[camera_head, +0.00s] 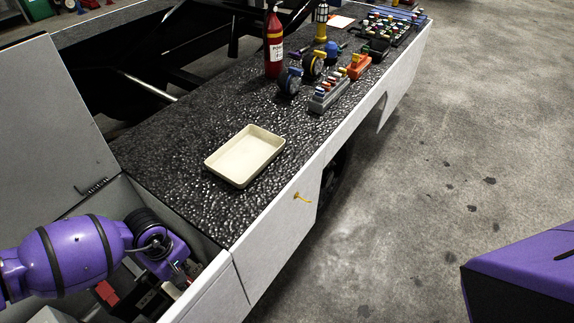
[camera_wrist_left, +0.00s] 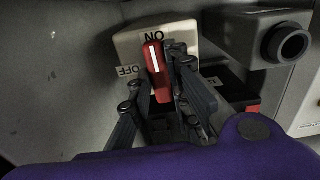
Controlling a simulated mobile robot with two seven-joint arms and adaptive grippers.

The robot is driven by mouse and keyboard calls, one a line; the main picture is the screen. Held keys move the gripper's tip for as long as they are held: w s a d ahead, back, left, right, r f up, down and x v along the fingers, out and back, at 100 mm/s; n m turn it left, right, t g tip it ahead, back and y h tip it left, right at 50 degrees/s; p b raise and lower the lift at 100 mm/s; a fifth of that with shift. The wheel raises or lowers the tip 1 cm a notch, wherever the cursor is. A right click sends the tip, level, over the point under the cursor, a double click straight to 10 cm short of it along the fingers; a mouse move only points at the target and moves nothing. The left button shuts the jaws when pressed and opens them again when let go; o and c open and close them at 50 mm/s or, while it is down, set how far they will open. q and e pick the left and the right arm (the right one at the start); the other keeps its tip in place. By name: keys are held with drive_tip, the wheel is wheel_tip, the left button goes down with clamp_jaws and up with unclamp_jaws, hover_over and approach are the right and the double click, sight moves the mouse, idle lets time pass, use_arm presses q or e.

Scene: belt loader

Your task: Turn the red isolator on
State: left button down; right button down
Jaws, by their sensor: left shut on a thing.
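The red isolator handle (camera_wrist_left: 155,70) sits on a cream box (camera_wrist_left: 185,36) in the left wrist view. Its white line runs towards the ON label (camera_wrist_left: 154,36), which appears upside down. The OFF label (camera_wrist_left: 130,71) is to the left of the handle. My left gripper (camera_wrist_left: 158,78) has one dark finger on each side of the handle and is shut on it. In the head view my left arm reaches down into the open compartment, with the gripper (camera_head: 178,272) low inside; the isolator cannot be made out there. My right gripper is not in view.
Compartment walls (camera_head: 205,292) stand close around my left arm, with a raised lid (camera_head: 52,110) at left. A grey box with a round port (camera_wrist_left: 262,40) is right of the isolator. A cream tray (camera_head: 246,157) and a fire extinguisher (camera_head: 273,48) stand on the deck.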

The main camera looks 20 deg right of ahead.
use_arm(q)
drive_tip(key=shift+m, duration=0.3)
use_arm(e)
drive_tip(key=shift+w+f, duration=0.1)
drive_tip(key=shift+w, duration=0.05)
use_arm(q)
drive_tip(key=c, duration=1.6)
unclamp_jaws()
drive_tip(key=shift+c, duration=0.2)
drive_tip(key=shift+r, duration=0.25)
wheel_tip(320, 180, up, 12)
drive_tip(key=shift+f, duration=0.25)
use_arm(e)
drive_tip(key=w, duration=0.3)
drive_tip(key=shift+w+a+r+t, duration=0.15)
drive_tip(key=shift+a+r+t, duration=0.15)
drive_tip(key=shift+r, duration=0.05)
